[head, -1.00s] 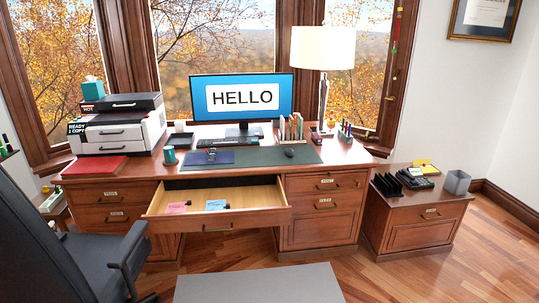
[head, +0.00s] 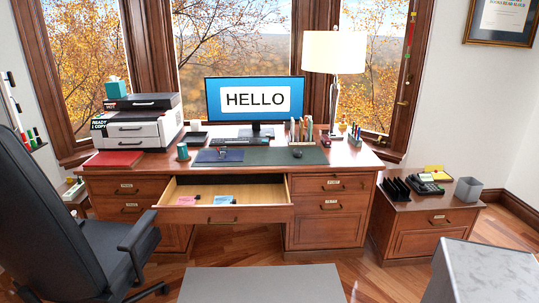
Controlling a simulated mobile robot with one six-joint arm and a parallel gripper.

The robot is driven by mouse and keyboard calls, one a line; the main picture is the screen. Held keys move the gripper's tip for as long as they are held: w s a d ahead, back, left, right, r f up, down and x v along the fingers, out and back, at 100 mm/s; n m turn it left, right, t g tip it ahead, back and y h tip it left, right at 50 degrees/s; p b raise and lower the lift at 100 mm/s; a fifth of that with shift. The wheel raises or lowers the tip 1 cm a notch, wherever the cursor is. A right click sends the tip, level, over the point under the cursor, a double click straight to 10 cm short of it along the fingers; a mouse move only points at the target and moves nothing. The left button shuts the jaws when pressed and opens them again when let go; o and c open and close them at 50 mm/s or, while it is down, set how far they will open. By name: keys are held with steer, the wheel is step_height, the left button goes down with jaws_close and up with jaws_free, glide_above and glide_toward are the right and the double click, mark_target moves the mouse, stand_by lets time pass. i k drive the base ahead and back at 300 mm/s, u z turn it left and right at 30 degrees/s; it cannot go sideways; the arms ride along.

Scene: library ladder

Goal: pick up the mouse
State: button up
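The mouse (head: 297,153) is small and dark. It lies on the right part of the green desk mat (head: 260,157), in front of the monitor and right of the keyboard (head: 240,141). Nothing covers it in the head view. My gripper is not in view.
The desk's middle drawer (head: 224,213) is pulled out, with small pink and blue items inside. A black office chair (head: 85,215) stands at the left. A grey mat (head: 262,285) lies on the floor in front. A grey block-like surface (head: 485,272) fills the lower right corner. A low cabinet (head: 425,235) stands right of the desk.

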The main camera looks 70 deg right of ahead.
mark_target(298, 153)
steer(key=z, duration=0.95)
steer(key=k, duration=0.1)
steer(key=u, duration=1.9)
steer(key=k, duration=1.35)
steer(key=z, duration=1.6)
